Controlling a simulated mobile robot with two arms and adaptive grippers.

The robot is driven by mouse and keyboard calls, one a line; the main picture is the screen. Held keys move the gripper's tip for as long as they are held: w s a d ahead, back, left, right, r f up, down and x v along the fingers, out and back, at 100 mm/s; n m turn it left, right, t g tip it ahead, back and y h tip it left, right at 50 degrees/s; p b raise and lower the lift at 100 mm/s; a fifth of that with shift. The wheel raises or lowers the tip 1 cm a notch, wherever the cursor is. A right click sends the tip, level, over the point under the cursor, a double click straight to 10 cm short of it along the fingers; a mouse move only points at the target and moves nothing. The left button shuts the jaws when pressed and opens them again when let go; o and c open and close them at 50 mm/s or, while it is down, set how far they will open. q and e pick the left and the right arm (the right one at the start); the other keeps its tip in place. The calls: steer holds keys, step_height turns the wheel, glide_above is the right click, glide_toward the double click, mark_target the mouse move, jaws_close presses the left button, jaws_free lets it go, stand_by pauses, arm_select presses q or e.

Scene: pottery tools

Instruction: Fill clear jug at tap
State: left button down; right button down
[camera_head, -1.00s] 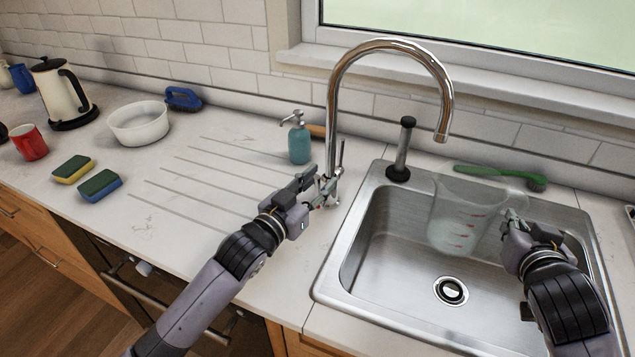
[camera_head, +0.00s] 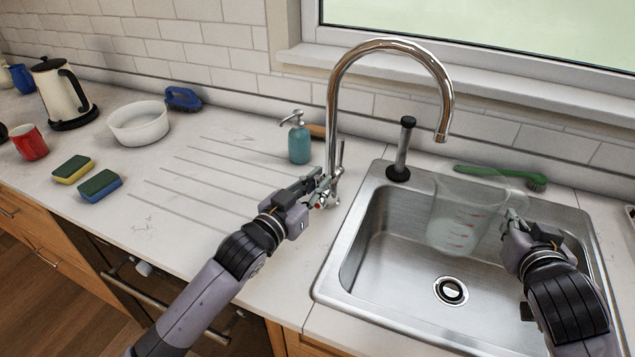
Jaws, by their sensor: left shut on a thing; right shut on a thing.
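The clear jug (camera_head: 462,217), with red measuring marks, is held upright over the sink, below the mouth of the chrome tap (camera_head: 334,110). My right gripper (camera_head: 510,222) is shut on the jug's right side, where the handle is; the grip is partly hidden. My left gripper (camera_head: 325,190) is at the base of the tap, shut on the tap's lever (camera_head: 341,156); its fingertips partly cover the contact. I see no clear stream from the spout, and cannot tell whether there is water in the jug.
The steel sink (camera_head: 395,290) has a drain in its floor. A black-topped plunger-like tool (camera_head: 402,150) and a green brush (camera_head: 500,174) are behind it. A teal soap bottle (camera_head: 299,143) stands left of the tap. A white bowl (camera_head: 139,125) and sponges (camera_head: 98,186) are further left.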

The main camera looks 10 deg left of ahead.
arm_select(q)
steer(key=shift+d, duration=0.1)
steer(key=d+m, duration=0.1)
steer(key=m, duration=0.2)
steer(key=d+f+m+y, duration=0.1)
steer(key=d+m, duration=0.1)
steer(key=m, duration=0.1)
steer(key=s+d+f+m+g, duration=0.1)
steer(key=m, duration=0.1)
steer(key=shift+d+f+m+y, duration=0.15)
steer(key=shift+d+m+y, duration=0.2)
steer(key=shift+m+y, duration=0.05)
steer(key=shift+s+d+f+m+y, duration=0.1)
steer(key=shift+d+f+m+y, duration=0.2)
steer(key=shift+f+m, duration=0.35)
steer(key=shift+s+d+f+m+y, duration=0.1)
steer(key=shift+d+f+m+y, duration=0.2)
steer(key=shift+m, duration=0.65)
steer(key=shift+f, duration=0.1)
steer(key=c, duration=1.7)
jaws_free()
steer(key=shift+o, duration=0.2)
